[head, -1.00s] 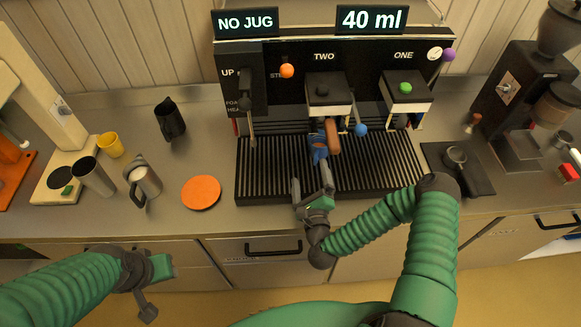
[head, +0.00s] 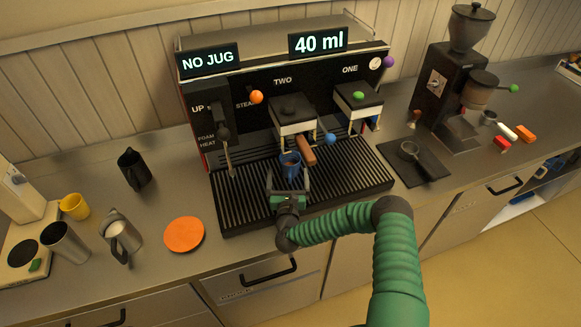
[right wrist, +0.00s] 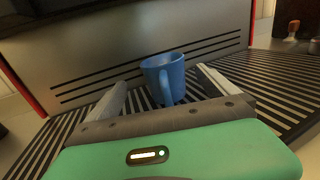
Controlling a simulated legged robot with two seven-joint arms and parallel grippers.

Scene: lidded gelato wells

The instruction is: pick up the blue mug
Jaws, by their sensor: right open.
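The blue mug (head: 290,165) stands upright on the slatted drip tray (head: 345,183) of the coffee machine, below the brew head marked TWO. In the right wrist view the blue mug (right wrist: 164,78) is ahead, with its handle facing me. My right gripper (head: 288,180) is open at the mug's near side. In the right wrist view its two fingers (right wrist: 160,90) point forward to the left and right of the mug, with gaps to it. My left gripper is not in view.
A portafilter's brown handle (head: 306,155) sticks out just right of the mug. The coffee machine (head: 225,105) rises behind. An orange disc (head: 184,235), a steel jug (head: 121,236) and a yellow cup (head: 74,206) stand left on the counter.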

